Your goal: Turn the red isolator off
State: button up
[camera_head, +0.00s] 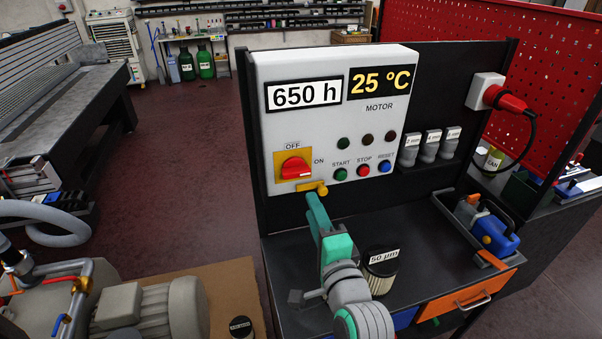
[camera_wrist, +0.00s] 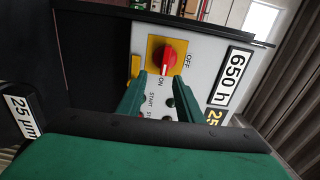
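The red isolator (camera_head: 294,168) is a rotary knob on a yellow plate on the white control box (camera_head: 270,130). OFF is printed above it and ON to its right. In the wrist view the red isolator (camera_wrist: 170,55) has a white pointer mark towards ON. My gripper (camera_head: 314,198) is in front of the box, below and right of the knob in the head view. In the wrist view my gripper (camera_wrist: 157,84) has its two green fingers apart with nothing held. The fingertips are near the knob; contact is not visible.
A yellow part (camera_head: 320,188) sticks out at the box's lower edge near my gripper. Start, stop and reset buttons (camera_head: 363,170) are to the knob's right. A 50 µm filter (camera_head: 381,272) stands on the black bench (camera_head: 425,235). A red plug (camera_head: 503,98) sits in a socket.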

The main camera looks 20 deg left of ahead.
aim_at(297, 175)
jog(key=x, duration=0.4)
jog(key=r+x, duration=0.1)
jog(key=x, duration=0.6)
jog(key=shift+a+r, duration=0.15)
jog(key=shift+a, duration=0.3)
jog(key=shift+d, duration=0.1)
grip_shut()
